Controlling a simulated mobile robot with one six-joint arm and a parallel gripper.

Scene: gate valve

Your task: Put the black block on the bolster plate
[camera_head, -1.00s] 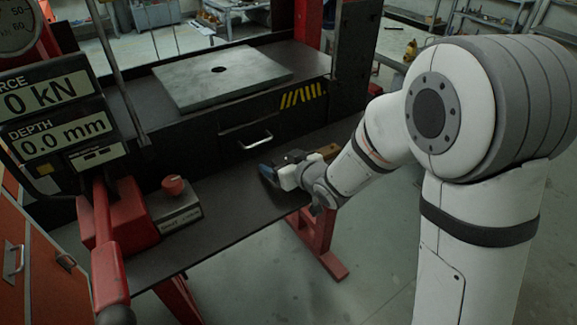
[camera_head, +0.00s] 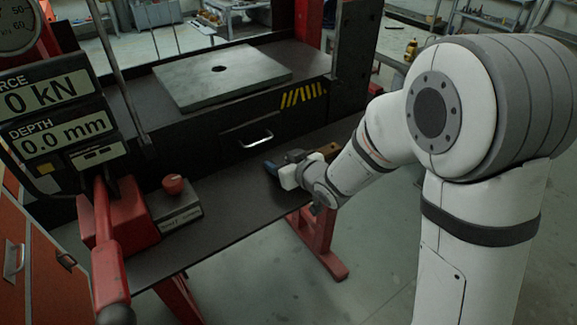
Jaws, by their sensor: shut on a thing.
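The bolster plate (camera_head: 222,76) is a flat grey metal plate with a round hole, lying on the black press bed at the top centre. My gripper (camera_head: 270,168), with blue fingertips, is low over the dark front shelf, below and to the right of the plate and apart from it. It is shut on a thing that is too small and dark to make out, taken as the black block. I cannot tell the block's outline from the fingers and the dark shelf.
A drawer with a metal handle (camera_head: 256,142) sits between shelf and plate. A red-knobbed control box (camera_head: 175,204) stands on the shelf's left. A red press post (camera_head: 308,22) and a black upright (camera_head: 357,50) rise right of the plate. The plate's top is clear.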

